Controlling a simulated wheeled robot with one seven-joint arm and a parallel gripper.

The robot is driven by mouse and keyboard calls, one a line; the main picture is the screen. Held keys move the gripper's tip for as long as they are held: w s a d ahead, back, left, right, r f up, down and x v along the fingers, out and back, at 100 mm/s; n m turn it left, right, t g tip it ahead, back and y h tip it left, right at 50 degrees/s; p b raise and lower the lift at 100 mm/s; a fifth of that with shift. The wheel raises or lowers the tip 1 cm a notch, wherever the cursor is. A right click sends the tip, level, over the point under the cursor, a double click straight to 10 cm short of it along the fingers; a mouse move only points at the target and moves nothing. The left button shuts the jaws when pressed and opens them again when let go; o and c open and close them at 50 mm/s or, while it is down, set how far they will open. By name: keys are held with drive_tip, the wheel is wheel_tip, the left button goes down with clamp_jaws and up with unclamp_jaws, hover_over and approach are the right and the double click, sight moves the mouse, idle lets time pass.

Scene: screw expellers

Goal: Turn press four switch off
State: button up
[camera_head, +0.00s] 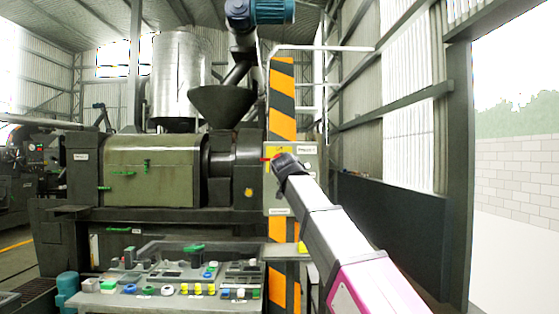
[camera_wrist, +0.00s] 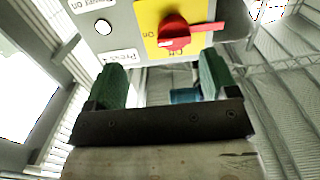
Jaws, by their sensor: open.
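The red rotary switch (camera_wrist: 175,34) sits on a yellow plate (camera_wrist: 148,14) at the top of the wrist view. Its handle points right there, roughly level. The grey switch panel (camera_wrist: 72,16) around it carries a white label with upside-down text, apparently "Press" and a number I cannot read for sure. In the head view the panel (camera_head: 305,182) is on a striped post, and a bit of the red switch (camera_head: 265,158) shows left of my gripper (camera_head: 284,162). In the wrist view my gripper (camera_wrist: 162,80) is open and empty, with its green fingers apart, below the switch and not around it.
A round white lamp or button (camera_wrist: 103,27) is beside the switch. A green-grey press (camera_head: 150,170) with a dark hopper (camera_head: 222,100) stands left of the post. A console (camera_head: 165,290) with several coloured buttons is below.

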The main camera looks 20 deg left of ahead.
drive_tip(key=shift+t, duration=0.3)
drive_tip(key=w+a+r, duration=0.1)
drive_tip(key=w, duration=0.2)
drive_tip(key=w+a+r, duration=0.1)
drive_tip(key=w+a, duration=0.1)
drive_tip(key=w, duration=0.1)
drive_tip(key=w+a+r, duration=0.1)
drive_tip(key=w, duration=0.2)
drive_tip(key=shift+w+a, duration=0.2)
drive_tip(key=shift+w, duration=0.1)
drive_tip(key=c, duration=0.9)
